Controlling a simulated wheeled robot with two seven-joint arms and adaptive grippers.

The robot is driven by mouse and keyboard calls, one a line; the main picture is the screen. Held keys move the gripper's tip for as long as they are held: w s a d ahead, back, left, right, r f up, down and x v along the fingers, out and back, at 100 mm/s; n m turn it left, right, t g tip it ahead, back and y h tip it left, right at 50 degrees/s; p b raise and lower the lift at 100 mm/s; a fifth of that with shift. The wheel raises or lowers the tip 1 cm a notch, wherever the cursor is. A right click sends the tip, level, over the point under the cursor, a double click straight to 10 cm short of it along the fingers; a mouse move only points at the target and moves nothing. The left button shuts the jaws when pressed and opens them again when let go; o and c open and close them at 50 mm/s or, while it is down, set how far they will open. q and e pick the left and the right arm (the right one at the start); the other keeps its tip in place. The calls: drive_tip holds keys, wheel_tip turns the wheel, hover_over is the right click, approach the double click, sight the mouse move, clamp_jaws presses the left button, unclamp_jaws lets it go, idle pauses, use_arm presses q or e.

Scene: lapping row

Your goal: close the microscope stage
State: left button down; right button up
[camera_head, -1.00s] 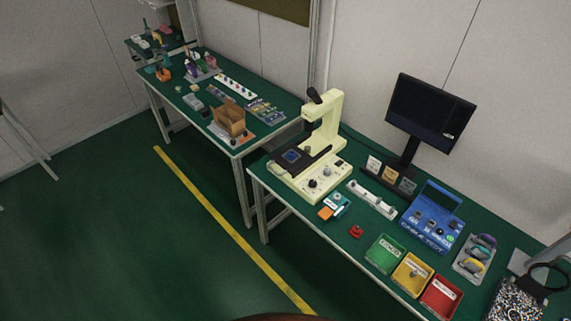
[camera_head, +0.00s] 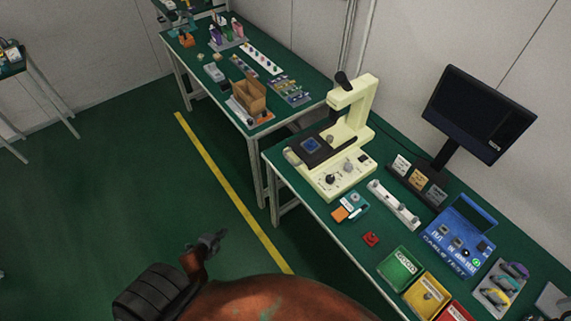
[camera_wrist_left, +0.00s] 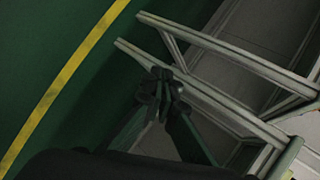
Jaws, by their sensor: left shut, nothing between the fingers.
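The cream microscope (camera_head: 352,112) stands at the left end of the near green bench. Its dark stage (camera_head: 322,144) sits low on the front of the body and sticks out toward the left, with a blue square piece on it. My left gripper (camera_head: 214,239) is low in the head view, over the floor, left of the bench and well apart from the microscope. In the left wrist view the fingers (camera_wrist_left: 160,84) are together and empty. My right gripper is not in view.
The near bench holds a white rack (camera_head: 394,205), a blue tester (camera_head: 459,236), a green bin (camera_head: 400,268), a yellow bin (camera_head: 426,295) and a monitor (camera_head: 478,113). The wrist view shows bench frame rails (camera_wrist_left: 225,50) close by. Floor left of the bench is clear.

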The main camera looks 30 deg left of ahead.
use_arm(q)
drive_tip(key=w+d+r+m+t+h+b, duration=0.15)
drive_tip(key=w+r+m, duration=0.3)
drive_tip(key=r, duration=0.45)
drive_tip(key=w+r+m+t+h, duration=0.1)
drive_tip(key=w+r+m+t, duration=0.1)
drive_tip(key=w+r+m, duration=0.35)
drive_tip(key=w+d+r+m+t+h+b, duration=0.1)
drive_tip(key=w+r+m, duration=0.3)
drive_tip(key=r, duration=0.7)
drive_tip(key=d+r+m+h, duration=0.4)
drive_tip(key=d+r+m, duration=0.5)
drive_tip(key=r+m, duration=0.25)
drive_tip(key=shift+n+t, duration=0.25)
drive_tip(key=x, duration=1.4)
drive_tip(key=shift+w+a, duration=0.1)
drive_tip(key=shift+a, duration=0.25)
